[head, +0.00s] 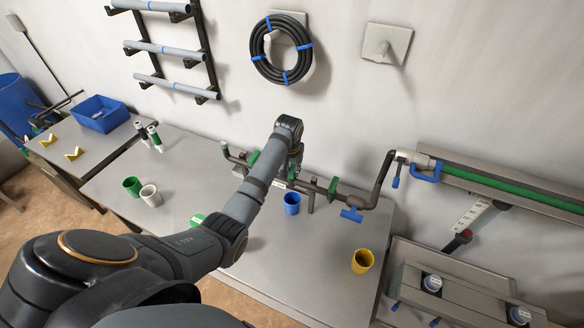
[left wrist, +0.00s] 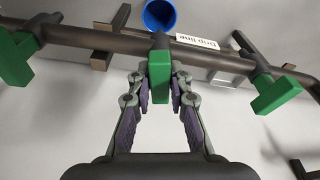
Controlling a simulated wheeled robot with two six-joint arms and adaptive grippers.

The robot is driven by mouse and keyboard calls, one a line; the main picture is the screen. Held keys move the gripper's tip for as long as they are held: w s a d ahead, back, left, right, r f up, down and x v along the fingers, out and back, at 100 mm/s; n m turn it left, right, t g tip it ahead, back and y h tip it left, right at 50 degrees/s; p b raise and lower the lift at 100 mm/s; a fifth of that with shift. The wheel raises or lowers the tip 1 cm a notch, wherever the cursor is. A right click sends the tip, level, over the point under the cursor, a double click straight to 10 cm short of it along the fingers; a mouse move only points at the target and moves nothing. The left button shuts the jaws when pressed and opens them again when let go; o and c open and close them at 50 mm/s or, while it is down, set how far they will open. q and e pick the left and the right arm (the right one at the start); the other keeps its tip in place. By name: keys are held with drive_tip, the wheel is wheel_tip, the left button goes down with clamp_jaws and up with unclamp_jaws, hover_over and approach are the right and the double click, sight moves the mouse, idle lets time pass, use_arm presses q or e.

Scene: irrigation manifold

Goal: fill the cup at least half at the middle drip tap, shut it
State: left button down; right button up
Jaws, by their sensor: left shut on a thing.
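The blue cup (head: 292,204) stands upright on the bench below the dark manifold pipe, just in front of my left gripper. It also shows at the top of the left wrist view (left wrist: 160,14). Its fill level cannot be told, and no water stream is clear. The middle tap's green handle (left wrist: 160,78) sits between two other green handles, beside the "Drip line" label (left wrist: 198,41). My left gripper (left wrist: 160,88) is shut on this middle handle. In the head view the gripper (head: 295,162) hides most of the handle. My right gripper is not in view.
Green handles flank it on the left (head: 254,158) and right (head: 333,186). A yellow cup (head: 362,261), a green cup (head: 132,186) and a white cup (head: 150,195) stand apart. The bench's front middle is mostly clear.

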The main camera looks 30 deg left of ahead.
use_arm(q)
drive_tip(key=shift+n, duration=0.5)
drive_tip(key=n, duration=0.3)
drive_tip(key=shift+y, duration=0.4)
drive_tip(key=n+g, duration=0.1)
drive_tip(key=n, duration=0.2)
drive_tip(key=shift+n, duration=0.4)
drive_tip(key=shift+f, duration=0.1)
idle(6.0)
